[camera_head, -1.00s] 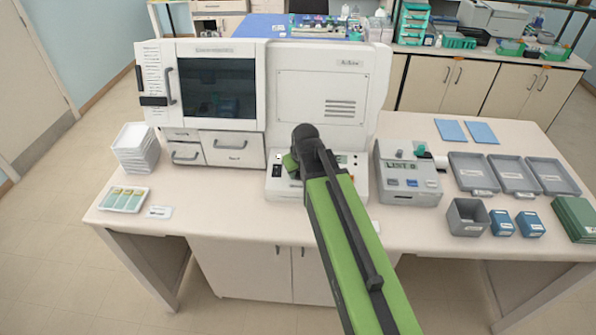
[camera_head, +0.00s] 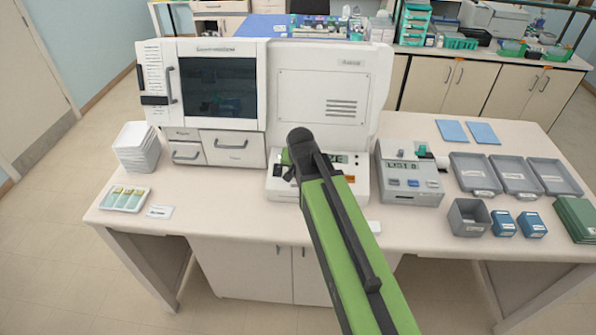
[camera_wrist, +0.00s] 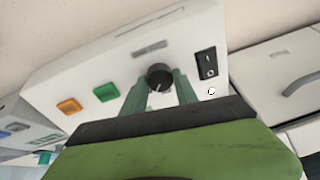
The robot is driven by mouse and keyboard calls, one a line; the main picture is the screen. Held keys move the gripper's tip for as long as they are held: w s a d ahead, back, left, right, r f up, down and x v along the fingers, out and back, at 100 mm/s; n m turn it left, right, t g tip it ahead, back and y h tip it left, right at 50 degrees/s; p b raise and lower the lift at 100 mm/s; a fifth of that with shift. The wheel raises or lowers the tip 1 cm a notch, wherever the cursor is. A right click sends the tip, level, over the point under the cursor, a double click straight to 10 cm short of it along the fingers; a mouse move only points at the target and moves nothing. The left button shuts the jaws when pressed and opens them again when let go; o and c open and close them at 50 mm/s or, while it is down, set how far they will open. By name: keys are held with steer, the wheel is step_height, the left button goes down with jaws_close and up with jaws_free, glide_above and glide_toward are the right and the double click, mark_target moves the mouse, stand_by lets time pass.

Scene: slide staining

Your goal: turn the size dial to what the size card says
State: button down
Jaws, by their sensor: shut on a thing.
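The dial (camera_wrist: 160,77) is a round black knob with a pale pointer line, on the white front panel (camera_wrist: 125,60) of the large machine. In the wrist view the pointer line points towards the bottom of the picture, slightly left. My gripper (camera_wrist: 160,84) has its two green fingers on either side of the knob, shut on it. In the head view my arm hides the dial and fingertips. A small white card (camera_head: 159,212) lies at the left front of the bench; its print is too small to read. Another pale card (camera_head: 374,227) shows beside my arm.
The panel also has a black rocker switch (camera_wrist: 206,65), a green button (camera_wrist: 107,92) and an orange button (camera_wrist: 70,105). A grey device with a display (camera_head: 408,180) stands to the right. Grey trays (camera_head: 516,176) lie farther right.

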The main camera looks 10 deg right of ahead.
steer(key=shift+a+m, duration=0.15)
steer(key=shift+m, duration=1.15)
steer(key=c, duration=0.9)
jaws_free()
steer(key=shift+c, duration=0.2)
